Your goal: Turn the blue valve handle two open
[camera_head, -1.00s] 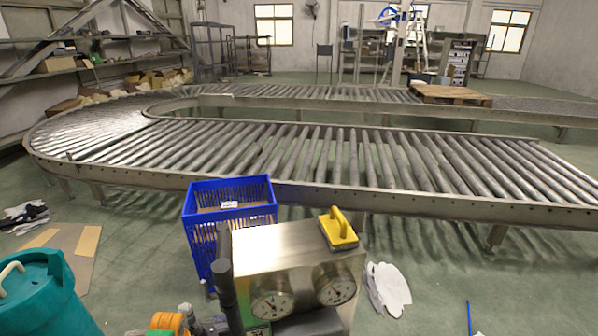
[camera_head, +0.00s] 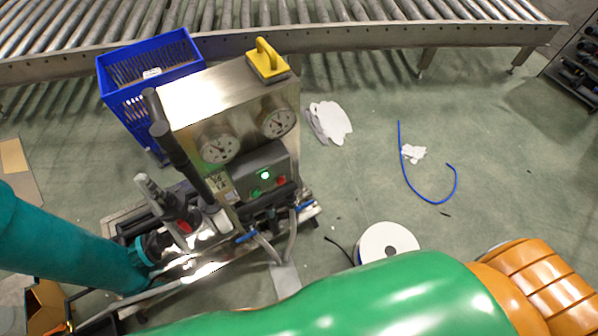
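The steel machine (camera_head: 205,98) stands left of centre, with two round gauges and a small panel with a lit green light on its front. Low on its front is a small blue valve handle (camera_head: 246,237), next to grey hoses. A second small blue handle (camera_head: 305,206) shows to its right, at the machine's lower corner. Both are small, and I cannot tell their exact turn or which is handle two. Neither gripper's fingers can be made out. A large green and orange body fills the bottom and hides the floor in front of the machine.
A blue crate (camera_head: 150,75) stands behind the machine, with a roller conveyor (camera_head: 350,38) beyond. A yellow-handled block (camera_head: 267,62) sits on top. A teal body (camera_head: 60,245) is at left. White cloth (camera_head: 328,122), a blue cord (camera_head: 412,189) and a white spool (camera_head: 387,241) lie on the floor.

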